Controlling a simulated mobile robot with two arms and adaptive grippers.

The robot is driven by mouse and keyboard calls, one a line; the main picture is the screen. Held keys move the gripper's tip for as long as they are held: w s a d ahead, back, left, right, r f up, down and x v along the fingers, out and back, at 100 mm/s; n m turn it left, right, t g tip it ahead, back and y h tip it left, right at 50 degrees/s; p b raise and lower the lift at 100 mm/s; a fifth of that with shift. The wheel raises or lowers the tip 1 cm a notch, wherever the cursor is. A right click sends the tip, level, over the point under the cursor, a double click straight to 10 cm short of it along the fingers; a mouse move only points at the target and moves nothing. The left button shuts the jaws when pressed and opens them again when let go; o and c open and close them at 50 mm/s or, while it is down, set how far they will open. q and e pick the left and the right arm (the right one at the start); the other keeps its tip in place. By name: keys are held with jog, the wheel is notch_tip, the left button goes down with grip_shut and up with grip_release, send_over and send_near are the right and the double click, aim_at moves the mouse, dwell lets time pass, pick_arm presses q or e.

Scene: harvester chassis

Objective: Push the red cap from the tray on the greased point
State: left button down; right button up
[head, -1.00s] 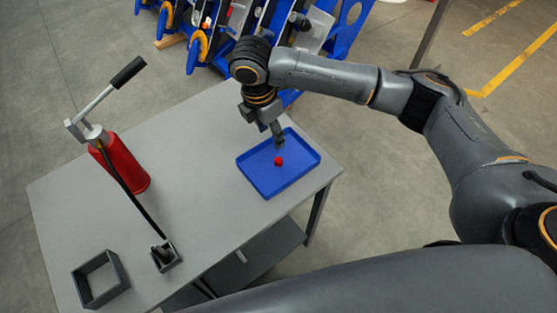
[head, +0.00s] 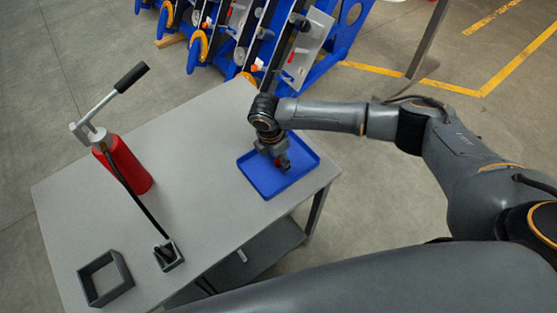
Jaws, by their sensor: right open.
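The blue tray (head: 262,184) lies on the right part of the grey table. My right gripper (head: 284,167) points down over the tray and is open. The red cap (head: 281,160) shows only as a small bit of red at the fingers; the gripper hides most of it. I cannot tell whether the fingers touch it. The greased point cannot be made out among the parts of the blue chassis (head: 345,35) behind the table. My left gripper is not in view.
A red grease pump (head: 128,166) with a lever and black hose stands on the left of the grey table (head: 190,140). A dark square frame (head: 105,278) and a small grey holder (head: 168,256) sit near the front edge. The table's middle is clear.

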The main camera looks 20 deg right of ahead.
jog(key=shift+c, duration=0.4)
jog(key=c, duration=0.7)
jog(key=shift+c, duration=0.2)
